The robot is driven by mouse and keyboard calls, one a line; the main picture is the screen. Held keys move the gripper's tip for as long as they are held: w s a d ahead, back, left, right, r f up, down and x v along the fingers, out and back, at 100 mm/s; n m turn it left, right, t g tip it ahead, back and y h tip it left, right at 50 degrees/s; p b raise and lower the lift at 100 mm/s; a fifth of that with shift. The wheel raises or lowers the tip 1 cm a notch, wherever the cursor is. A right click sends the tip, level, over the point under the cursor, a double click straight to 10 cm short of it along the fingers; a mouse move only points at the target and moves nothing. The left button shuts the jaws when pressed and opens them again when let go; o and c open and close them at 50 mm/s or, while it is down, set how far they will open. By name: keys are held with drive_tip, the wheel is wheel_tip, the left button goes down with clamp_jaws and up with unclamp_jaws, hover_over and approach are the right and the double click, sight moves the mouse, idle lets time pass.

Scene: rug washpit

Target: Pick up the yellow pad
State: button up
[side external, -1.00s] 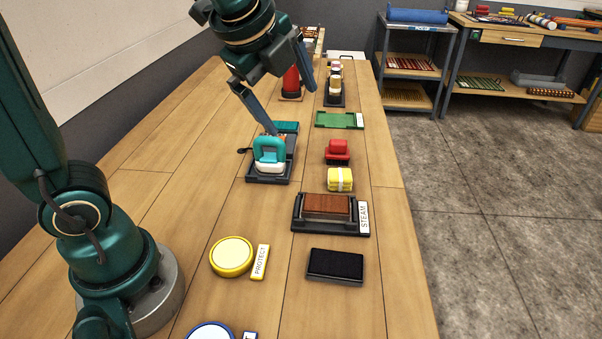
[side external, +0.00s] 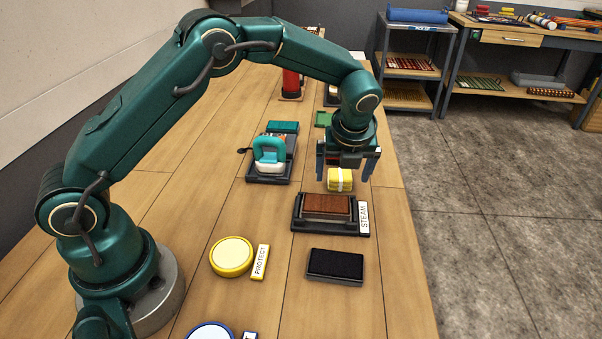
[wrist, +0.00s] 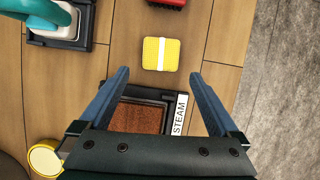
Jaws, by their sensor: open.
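The yellow pad (side external: 340,180) is a small block with a white band around it, lying on the wooden table. In the wrist view the pad (wrist: 161,54) sits ahead of the fingertips, roughly centred between them and not touched. My gripper (side external: 347,168) is open, pointing down, with its fingers apart above the pad's area. In the wrist view my gripper (wrist: 158,74) shows two blue fingers with nothing between them. In the side view the gripper body hides what stood just behind the pad.
A dark tray with a brown block (side external: 327,206) and a STEAM label (side external: 364,217) stands just in front of the pad. A red object (wrist: 166,2) lies behind it. A teal-handled tool (side external: 269,152) is on a tray to the left. A black pad (side external: 335,264) lies nearer.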

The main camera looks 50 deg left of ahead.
sight(341, 181)
drive_tip(key=shift+x, duration=1.7)
drive_tip(key=shift+c, duration=0.3)
drive_tip(key=c, duration=1.4)
wheel_tip(341, 181, up, 10)
drive_tip(key=shift+r, duration=0.1)
